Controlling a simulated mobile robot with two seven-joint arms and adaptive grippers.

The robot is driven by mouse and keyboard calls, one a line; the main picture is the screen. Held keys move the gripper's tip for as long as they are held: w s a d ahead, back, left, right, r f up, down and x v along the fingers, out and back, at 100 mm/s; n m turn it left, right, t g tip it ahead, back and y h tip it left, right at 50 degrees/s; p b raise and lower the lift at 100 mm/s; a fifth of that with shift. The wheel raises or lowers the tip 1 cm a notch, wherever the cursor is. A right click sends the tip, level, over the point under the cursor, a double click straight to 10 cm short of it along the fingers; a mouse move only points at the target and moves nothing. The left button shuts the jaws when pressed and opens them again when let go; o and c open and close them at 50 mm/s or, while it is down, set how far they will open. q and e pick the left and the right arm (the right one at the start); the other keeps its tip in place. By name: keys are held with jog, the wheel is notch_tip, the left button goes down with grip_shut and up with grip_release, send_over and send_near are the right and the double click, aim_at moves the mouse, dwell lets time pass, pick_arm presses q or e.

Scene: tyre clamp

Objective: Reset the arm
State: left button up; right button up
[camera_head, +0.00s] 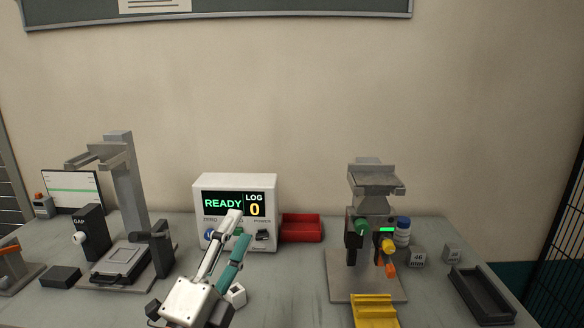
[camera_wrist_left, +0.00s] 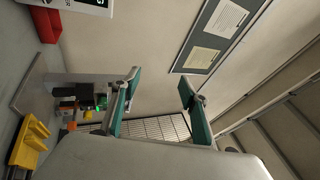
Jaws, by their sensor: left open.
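My left gripper (camera_head: 238,226) is in the lower middle of the head view, in front of the white box (camera_head: 188,190) with a screen reading READY and LOG 0. Its two fingers, one pale and one teal on the sides that show, are apart, with nothing between them. The fingers hide part of the box's lower front. In the left wrist view the open fingers (camera_wrist_left: 160,78) point toward the wall, with empty space between them. My right gripper is in neither view.
A clamp stand (camera_head: 374,180) with a yellow block (camera_head: 374,310) in front stands right of centre. A grey gauge stand (camera_head: 128,190) is at left. A red bin (camera_head: 302,228), small cubes (camera_head: 417,259) and a dark tray (camera_head: 483,296) are on the table.

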pick_arm(q)
jog(key=s+a+f+n+g+y, duration=0.3)
jog(key=a+f+n+g+y, duration=0.5)
jog(key=a+f, duration=0.9)
jog(key=s+a+f+n+g+y, duration=0.25)
jog(key=s+a+f, duration=0.25)
jog(key=s+f, duration=0.4)
jog(key=s+a+f+n+g+y, duration=0.2)
jog(key=s+a+f+n+g, duration=0.2)
jog(key=s+f, duration=0.5)
jog(key=w+d+f+n+t+h, duration=0.2)
jog(key=d+f+t+h, duration=0.2)
jog(key=d+f+h, duration=0.4)
jog(key=d+f, duration=0.5)
jog(key=d, duration=0.3)
jog(key=shift+w+f+n, duration=0.15)
jog(key=shift+f+n, duration=0.2)
